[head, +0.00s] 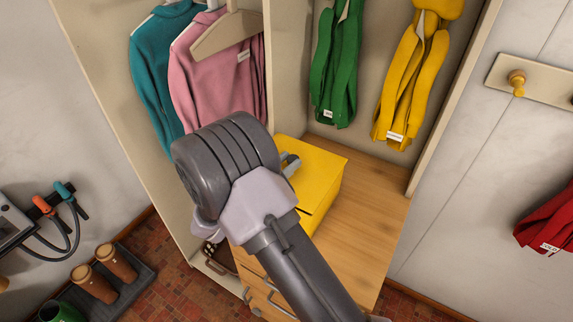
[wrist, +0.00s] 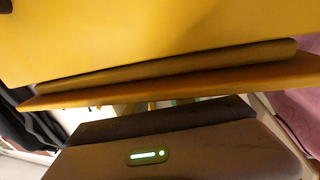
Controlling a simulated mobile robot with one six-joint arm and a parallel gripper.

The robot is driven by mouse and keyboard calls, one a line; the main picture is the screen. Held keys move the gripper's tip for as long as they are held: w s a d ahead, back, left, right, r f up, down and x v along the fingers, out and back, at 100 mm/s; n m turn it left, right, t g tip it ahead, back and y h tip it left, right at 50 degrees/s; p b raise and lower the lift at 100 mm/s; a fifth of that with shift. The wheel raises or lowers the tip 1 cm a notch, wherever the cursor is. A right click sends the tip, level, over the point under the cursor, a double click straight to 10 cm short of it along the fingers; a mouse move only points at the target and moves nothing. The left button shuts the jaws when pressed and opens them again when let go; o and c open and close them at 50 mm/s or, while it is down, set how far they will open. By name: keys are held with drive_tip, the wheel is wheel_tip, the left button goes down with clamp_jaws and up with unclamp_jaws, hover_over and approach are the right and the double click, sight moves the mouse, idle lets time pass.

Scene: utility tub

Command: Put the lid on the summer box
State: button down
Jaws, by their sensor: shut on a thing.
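The yellow lid (head: 318,160) shows as a flat yellow top over the wooden cabinet, partly behind my arm. My gripper (head: 290,163) is at the lid's left part, mostly hidden by my wrist, and is shut on it. The summer box (head: 328,208) shows as a yellow side below the lid; my arm hides most of it. I cannot tell whether the lid is seated or just above the box. In the wrist view the yellow lid (wrist: 160,35) fills the top, with its long lip slightly tilted. The fingertips are not clear there.
The wooden cabinet top (head: 375,205) is bare to the right of the box. Green (head: 335,70) and yellow (head: 410,80) garments hang behind it. Pink (head: 222,75) and teal (head: 150,75) tops hang left of a divider. The wardrobe's side panel (head: 455,90) stands at the right.

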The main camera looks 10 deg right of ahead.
drive_tip(key=shift+r, duration=0.1)
drive_tip(key=shift+f+b, duration=0.65)
drive_tip(key=shift+b, duration=0.4)
drive_tip(key=c, duration=1.1)
unclamp_jaws()
drive_tip(key=shift+r, duration=0.1)
